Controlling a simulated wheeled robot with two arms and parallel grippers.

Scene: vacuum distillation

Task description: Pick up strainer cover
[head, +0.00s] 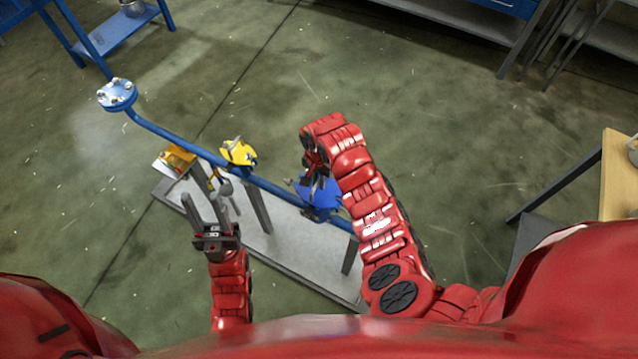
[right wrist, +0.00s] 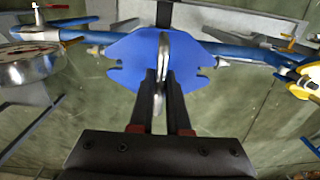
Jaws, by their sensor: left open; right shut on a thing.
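The strainer cover (head: 322,196) is a blue plate with notched edges, at the right part of the blue pipe in the head view. It also shows in the right wrist view (right wrist: 130,48), with a metal loop handle (right wrist: 164,50) standing on it. My right gripper (head: 316,172) is over the cover and shut on the loop handle; its dark fingers (right wrist: 160,85) show in the right wrist view. Whether the cover rests on the strainer body or is raised is unclear. My left gripper (head: 207,208) is open and empty, left of the cover, above the grey platform.
A blue pipe (head: 165,135) with a bolted flange (head: 117,94) runs over a grey platform (head: 285,245). A yellow part (head: 238,152) sits on the pipe. A round gauge (right wrist: 28,65) shows in the right wrist view.

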